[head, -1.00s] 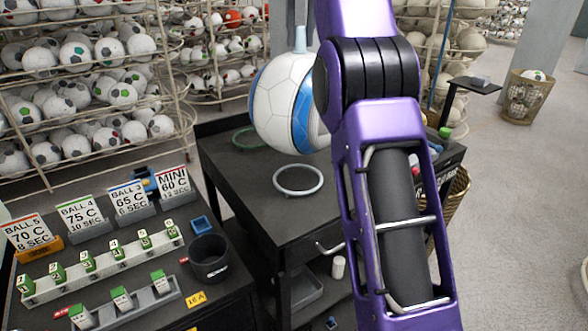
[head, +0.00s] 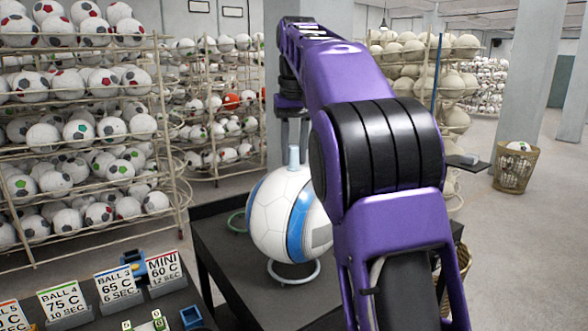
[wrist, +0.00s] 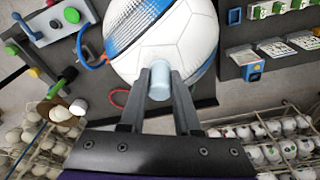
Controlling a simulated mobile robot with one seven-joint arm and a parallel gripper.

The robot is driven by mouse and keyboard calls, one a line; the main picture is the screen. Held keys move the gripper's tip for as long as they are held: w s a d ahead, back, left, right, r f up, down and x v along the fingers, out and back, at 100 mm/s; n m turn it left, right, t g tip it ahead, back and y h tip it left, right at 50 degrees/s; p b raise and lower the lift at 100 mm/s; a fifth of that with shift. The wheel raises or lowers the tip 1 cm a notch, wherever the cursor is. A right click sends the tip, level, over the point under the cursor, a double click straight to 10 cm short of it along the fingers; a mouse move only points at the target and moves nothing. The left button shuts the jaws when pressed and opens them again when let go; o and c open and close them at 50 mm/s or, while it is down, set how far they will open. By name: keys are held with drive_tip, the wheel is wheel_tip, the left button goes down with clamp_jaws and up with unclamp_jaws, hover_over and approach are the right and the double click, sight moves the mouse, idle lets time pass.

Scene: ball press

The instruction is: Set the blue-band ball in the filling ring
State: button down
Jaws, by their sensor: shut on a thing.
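The blue-band ball (head: 270,217) is white with blue bands and has a pale blue stem (head: 293,156) on top. My gripper (wrist: 160,82) is shut on this stem in the wrist view, one finger on each side. In the head view my arm hides most of the gripper and covers the ball's right edge. A pale grey ring (head: 293,281), which looks like the filling ring, shows on the dark table below the ball. The ball's bottom overlaps its back part. I cannot tell whether ball and ring touch. The ball hides this ring in the wrist view.
A green ring (head: 235,222) lies on the dark table (head: 225,262), left of the ball. A front-left bench holds temperature signs (head: 118,283) and a blue tray. Ball racks (head: 75,140) stand behind. A wicker basket (head: 514,168) stands at the right on open floor.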

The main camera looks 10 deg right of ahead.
sight(294, 169)
drive_tip(key=shift+f, duration=1.75)
drive_tip(key=shift+f, duration=0.2)
drive_tip(key=c, duration=0.6)
unclamp_jaws()
drive_tip(key=shift+s+r, duration=0.2)
drive_tip(key=shift+r, duration=1.1)
drive_tip(key=shift+s+r, duration=0.2)
drive_tip(key=shift+r, duration=1.05)
drive_tip(key=shift+s+r, duration=0.2)
drive_tip(key=shift+r, duration=1.1)
